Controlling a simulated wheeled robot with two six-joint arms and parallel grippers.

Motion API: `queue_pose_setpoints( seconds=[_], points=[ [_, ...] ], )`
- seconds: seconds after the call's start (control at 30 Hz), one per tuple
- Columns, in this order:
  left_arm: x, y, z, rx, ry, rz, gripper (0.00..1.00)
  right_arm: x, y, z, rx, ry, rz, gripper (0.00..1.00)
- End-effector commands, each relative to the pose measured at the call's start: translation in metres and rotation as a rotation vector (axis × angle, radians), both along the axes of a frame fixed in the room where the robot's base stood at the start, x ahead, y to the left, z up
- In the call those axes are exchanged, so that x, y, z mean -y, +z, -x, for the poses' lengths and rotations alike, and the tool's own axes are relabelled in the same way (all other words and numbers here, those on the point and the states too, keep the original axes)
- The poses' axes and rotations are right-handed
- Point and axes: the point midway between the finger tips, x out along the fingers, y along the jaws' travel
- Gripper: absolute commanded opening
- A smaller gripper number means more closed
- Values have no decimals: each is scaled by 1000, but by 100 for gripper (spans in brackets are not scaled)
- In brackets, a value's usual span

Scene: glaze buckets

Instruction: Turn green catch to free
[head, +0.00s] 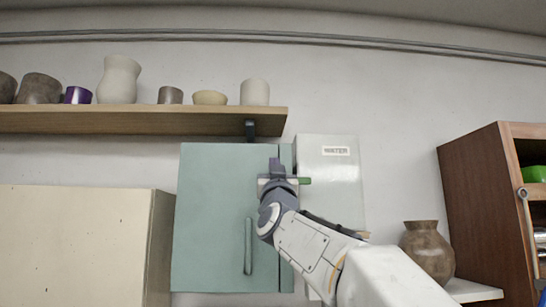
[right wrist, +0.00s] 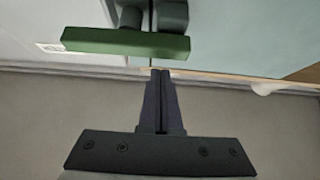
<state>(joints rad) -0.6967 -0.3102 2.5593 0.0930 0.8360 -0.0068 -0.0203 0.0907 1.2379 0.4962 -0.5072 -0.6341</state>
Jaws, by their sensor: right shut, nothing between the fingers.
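The green catch (head: 305,181) is a bar lying level over the seam between a teal cabinet door (head: 215,215) and a pale box labelled WATER (head: 328,180). In the head view my right gripper (head: 275,163) hides all but its right end. In the right wrist view the whole green bar (right wrist: 122,42) shows, with a dark grey mount behind it. My right gripper (right wrist: 160,74) is shut and empty, its fingertips close to the bar's lower edge in that view with a small gap in the picture. Contact cannot be told. My left gripper is not in view.
A wooden shelf (head: 140,120) with several pots hangs above the cabinet. A cream cabinet (head: 75,245) stands at left. A brown vase (head: 427,252) and a wooden cupboard (head: 477,200) stand at right. The teal door has a vertical handle (head: 248,246).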

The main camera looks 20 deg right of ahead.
Motion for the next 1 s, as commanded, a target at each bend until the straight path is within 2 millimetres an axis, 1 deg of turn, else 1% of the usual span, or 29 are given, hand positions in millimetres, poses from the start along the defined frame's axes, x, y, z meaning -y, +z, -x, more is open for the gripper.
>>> queue_pose_setpoints(
  seconds=[0.03, 0.27, 0.73, 1.0],
  points=[
    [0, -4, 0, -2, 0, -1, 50, -1, -10, 1, -1, 2, 0, 0],
    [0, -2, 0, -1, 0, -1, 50, -1, -25, 1, 0, 1, 0, 0],
    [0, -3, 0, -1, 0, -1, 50, -2, -27, 1, 0, 3, 4, 0],
    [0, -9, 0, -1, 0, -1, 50, -13, -29, -3, -14, 16, 53, 0]
  ],
)
